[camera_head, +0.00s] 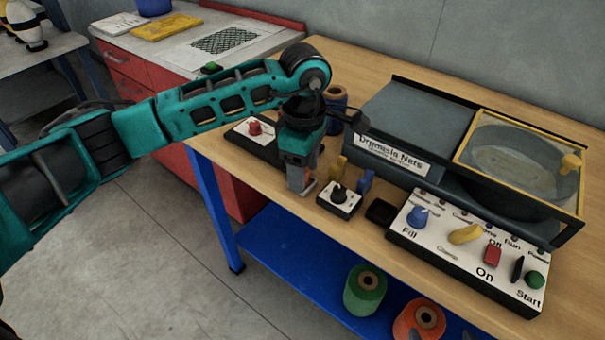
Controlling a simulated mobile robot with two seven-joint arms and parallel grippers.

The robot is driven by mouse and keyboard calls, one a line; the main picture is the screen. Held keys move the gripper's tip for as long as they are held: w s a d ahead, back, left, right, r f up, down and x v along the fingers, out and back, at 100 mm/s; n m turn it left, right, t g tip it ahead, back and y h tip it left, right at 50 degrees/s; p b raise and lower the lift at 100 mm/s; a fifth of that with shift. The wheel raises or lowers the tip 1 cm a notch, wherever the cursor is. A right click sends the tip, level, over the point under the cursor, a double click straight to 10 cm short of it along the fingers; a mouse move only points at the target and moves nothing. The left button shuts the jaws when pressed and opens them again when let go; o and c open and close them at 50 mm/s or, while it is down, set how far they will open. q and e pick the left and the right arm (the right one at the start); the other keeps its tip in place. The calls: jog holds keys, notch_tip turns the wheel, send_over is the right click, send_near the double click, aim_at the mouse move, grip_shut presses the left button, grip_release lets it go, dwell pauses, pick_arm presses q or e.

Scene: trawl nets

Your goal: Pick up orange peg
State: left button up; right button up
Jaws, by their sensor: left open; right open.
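My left gripper (303,187) points down over the front edge of the wooden table, left of a small black-and-white knob box. It is open. A small orange-red patch shows at its fingertips; I cannot tell whether this is the orange peg or part of the gripper. A yellow-orange peg (338,167) stands just right of the gripper, behind the knob box, apart from the fingers. A blue peg (365,181) stands right of it. My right gripper is not in view.
The knob box (340,199) and a box with a red knob (254,131) flank the gripper. A control panel (445,250) and grey machine (415,120) fill the right. A dark spool (336,98) stands behind. Green (365,291) and orange (418,321) spools sit on the blue shelf below.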

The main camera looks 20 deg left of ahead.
pick_arm(q)
jog(key=shift+f, duration=0.15)
grip_shut()
dwell(0.4)
notch_tip(320, 180, up, 20)
jog(key=shift+p, duration=0.35)
pick_arm(e)
jog(key=shift+r, duration=0.35)
jog(key=shift+r, duration=0.1)
dwell(0.3)
